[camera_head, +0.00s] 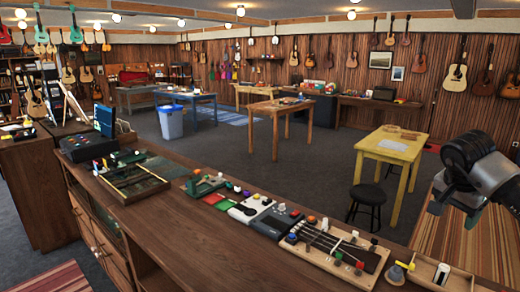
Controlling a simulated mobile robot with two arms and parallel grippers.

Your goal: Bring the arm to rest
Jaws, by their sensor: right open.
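My right arm comes in at the right edge, with its dark wrist joint uppermost. My left gripper is out of view.
On the counter lie a ukulele body board (335,250), pedals, a glass-topped case (135,178) and a small wooden tray (440,275). Beyond stand a yellow table (395,148), a black stool (368,195) and a blue bin (171,122). The grey floor between is open.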

